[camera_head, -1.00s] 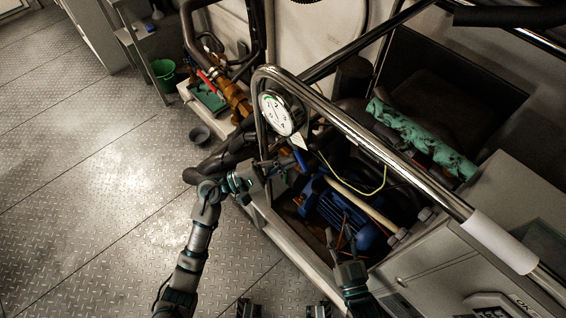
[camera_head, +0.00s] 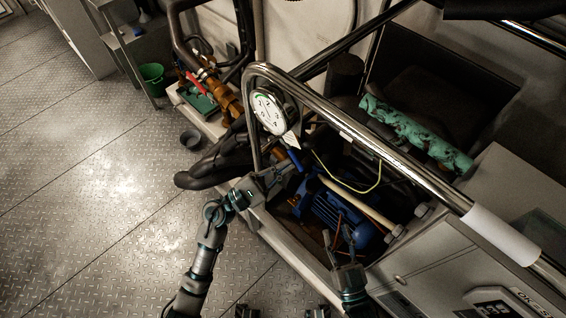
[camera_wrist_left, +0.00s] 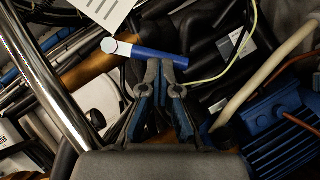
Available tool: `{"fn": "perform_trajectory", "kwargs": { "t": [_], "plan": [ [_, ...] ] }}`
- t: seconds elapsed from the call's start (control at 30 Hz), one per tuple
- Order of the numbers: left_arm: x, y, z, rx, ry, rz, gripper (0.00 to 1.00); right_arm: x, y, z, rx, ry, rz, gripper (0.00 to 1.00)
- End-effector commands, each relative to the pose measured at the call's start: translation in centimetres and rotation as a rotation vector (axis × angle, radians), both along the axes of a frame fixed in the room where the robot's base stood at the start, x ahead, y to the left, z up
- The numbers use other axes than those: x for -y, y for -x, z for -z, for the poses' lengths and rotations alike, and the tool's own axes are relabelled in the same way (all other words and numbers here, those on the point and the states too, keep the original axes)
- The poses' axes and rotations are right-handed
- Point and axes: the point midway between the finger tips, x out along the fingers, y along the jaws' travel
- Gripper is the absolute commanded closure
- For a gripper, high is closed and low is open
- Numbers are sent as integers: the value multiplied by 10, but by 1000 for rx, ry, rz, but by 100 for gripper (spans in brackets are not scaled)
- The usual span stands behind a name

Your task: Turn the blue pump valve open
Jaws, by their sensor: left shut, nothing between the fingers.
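The blue valve handle (camera_head: 294,160) is a short lever below the round gauge in the head view. In the left wrist view the blue handle (camera_wrist_left: 158,53) lies nearly level, with a pale round end at its left. My left gripper (camera_head: 282,171) is next to it at the frame's edge. In the left wrist view its fingertips (camera_wrist_left: 160,64) are together, just below the middle of the handle; I cannot tell whether they touch it. Nothing is between them. My right gripper (camera_head: 338,240) is open and empty over the blue motor's near side.
The white gauge (camera_head: 269,112) and shiny rail (camera_head: 355,132) stand above the handle. The blue motor (camera_head: 338,215), a pale pipe (camera_head: 357,202) and a yellow-green wire (camera_head: 350,187) lie to its right. Black hoses (camera_head: 215,168) are left. Open floor (camera_head: 90,210) is at left.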

Motion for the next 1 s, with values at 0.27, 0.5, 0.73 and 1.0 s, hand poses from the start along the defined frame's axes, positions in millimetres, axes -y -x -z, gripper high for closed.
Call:
{"fn": "perform_trajectory", "kwargs": {
  "t": [0.27,0.5,0.73,1.0],
  "plan": [
    [11,11,-14,-177,184,3,100,3,-3,16,-136,43,1,60],
    [17,15,-22,-305,309,1,100,6,-2,39,-291,89,3,60],
    [19,17,-26,-341,343,0,100,8,1,53,-380,115,3,60],
    [21,18,-28,-339,340,2,100,10,3,59,-419,125,4,60]
  ]
}}
